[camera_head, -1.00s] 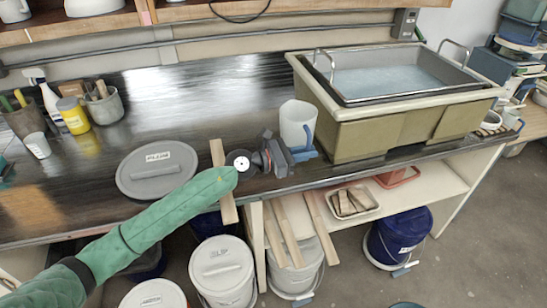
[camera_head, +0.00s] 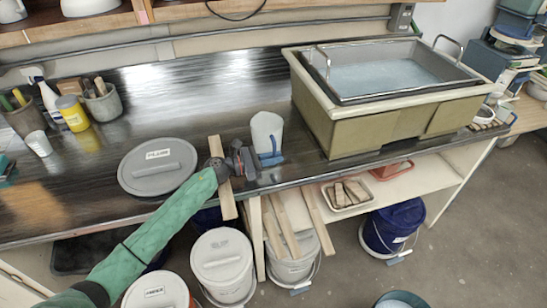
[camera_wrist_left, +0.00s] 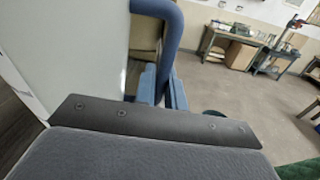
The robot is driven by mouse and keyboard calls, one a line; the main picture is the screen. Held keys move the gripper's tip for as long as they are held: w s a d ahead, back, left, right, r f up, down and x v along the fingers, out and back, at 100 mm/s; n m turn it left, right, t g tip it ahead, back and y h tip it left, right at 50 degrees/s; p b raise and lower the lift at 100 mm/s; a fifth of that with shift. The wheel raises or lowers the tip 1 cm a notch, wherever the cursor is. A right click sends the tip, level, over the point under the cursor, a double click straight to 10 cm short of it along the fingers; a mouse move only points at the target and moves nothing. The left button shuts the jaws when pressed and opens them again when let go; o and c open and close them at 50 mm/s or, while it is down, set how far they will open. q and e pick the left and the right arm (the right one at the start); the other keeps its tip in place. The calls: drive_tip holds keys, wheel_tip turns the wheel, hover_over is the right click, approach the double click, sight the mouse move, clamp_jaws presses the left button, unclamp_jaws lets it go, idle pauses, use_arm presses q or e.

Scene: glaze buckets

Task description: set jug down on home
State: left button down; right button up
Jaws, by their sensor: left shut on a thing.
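The jug (camera_head: 266,133) is white with a blue handle and stands upright at the front of the dark bench, left of the tank. I cannot tell whether its base touches the bench. My left gripper (camera_head: 262,160) is at its near side, shut on the handle. In the left wrist view the jug's white wall (camera_wrist_left: 75,50) fills the left side, and the blue handle (camera_wrist_left: 168,35) runs down between the finger pads (camera_wrist_left: 163,90). No marked home spot can be made out; the gripper and jug hide the surface there. My right gripper is not in view.
A grey lid (camera_head: 157,166) lies left of my gripper, with a wooden slat (camera_head: 229,200) across the bench edge beside it. The water tank (camera_head: 390,125) stands to the right. Cups and a yellow tin (camera_head: 73,113) are at the back left. The bench behind the jug is clear.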

use_arm(q)
drive_tip(key=shift+f, duration=0.6)
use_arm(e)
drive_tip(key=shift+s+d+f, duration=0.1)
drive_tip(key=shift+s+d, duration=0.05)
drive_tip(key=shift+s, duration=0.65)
use_arm(q)
drive_tip(key=shift+f, duration=0.2)
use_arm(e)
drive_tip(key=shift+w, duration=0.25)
use_arm(q)
drive_tip(key=c, duration=1.7)
unclamp_jaws()
drive_tip(key=shift+o, duration=1.1)
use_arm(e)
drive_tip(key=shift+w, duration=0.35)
use_arm(q)
drive_tip(key=shift+r, duration=0.2)
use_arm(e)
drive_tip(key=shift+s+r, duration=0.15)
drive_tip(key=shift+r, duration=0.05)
